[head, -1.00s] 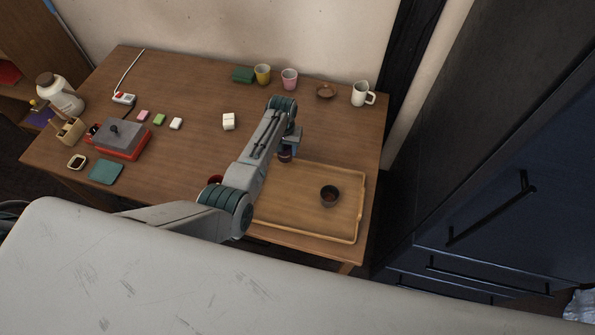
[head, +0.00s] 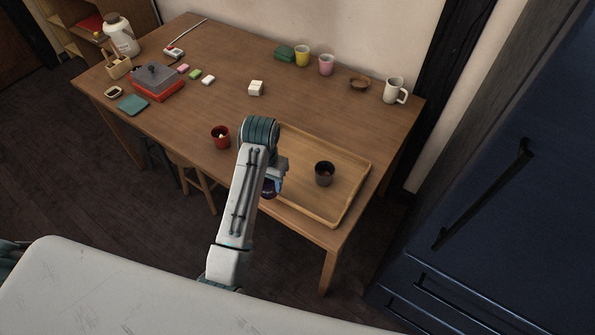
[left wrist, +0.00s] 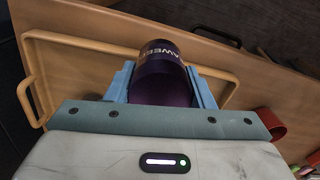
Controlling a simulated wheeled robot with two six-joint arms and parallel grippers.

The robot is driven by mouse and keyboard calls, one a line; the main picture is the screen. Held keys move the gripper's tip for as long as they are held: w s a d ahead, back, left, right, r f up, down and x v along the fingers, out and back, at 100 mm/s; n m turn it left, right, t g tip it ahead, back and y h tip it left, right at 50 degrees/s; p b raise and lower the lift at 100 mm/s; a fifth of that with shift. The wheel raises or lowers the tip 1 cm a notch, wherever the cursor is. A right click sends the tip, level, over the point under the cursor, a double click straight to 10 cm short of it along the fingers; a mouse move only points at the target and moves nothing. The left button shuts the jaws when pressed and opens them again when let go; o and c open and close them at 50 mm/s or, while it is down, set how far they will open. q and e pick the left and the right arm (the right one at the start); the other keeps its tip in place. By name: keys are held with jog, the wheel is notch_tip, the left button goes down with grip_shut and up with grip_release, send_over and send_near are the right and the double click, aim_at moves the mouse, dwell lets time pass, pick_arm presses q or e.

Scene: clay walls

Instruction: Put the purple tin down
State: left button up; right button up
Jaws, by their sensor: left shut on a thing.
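The purple tin (left wrist: 165,78) is between the two blue fingers of my left gripper (left wrist: 163,90) in the left wrist view, with pale lettering on its side. In the head view my left gripper (head: 273,180) is near the tray's left side, and the tin (head: 269,189) shows as a small dark shape beside my arm. The wooden tray (head: 345,199) lies on the table's front right part; my arm hides its left part. In the left wrist view the tray's rim (left wrist: 85,46) runs behind the tin. I cannot tell the tin's height above the surface. My right gripper is not in view.
A dark cup (head: 324,174) stands on the tray, right of my gripper. A red cup (head: 220,137) stands left of my arm.

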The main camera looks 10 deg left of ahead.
pick_arm(q)
jog(key=w, duration=0.5)
jog(key=w+f+p, duration=0.1)
jog(key=w, duration=0.4)
jog(key=w+p, duration=0.1)
jog(key=w, duration=0.4)
jog(key=shift+d+f, duration=0.2)
jog(key=shift+f, duration=0.05)
jog(key=shift+w+f, duration=0.1)
jog(key=shift+f, duration=0.05)
notch_tip(320, 180, down, 3)
jog(key=shift+p, duration=0.7)
jog(key=shift+f, duration=0.1)
jog(key=shift+f, duration=0.15)
jog(key=o, duration=1)
jog(key=shift+r, duration=0.65)
notch_tip(320, 180, up, 11)
jog(key=shift+b, duration=0.9)
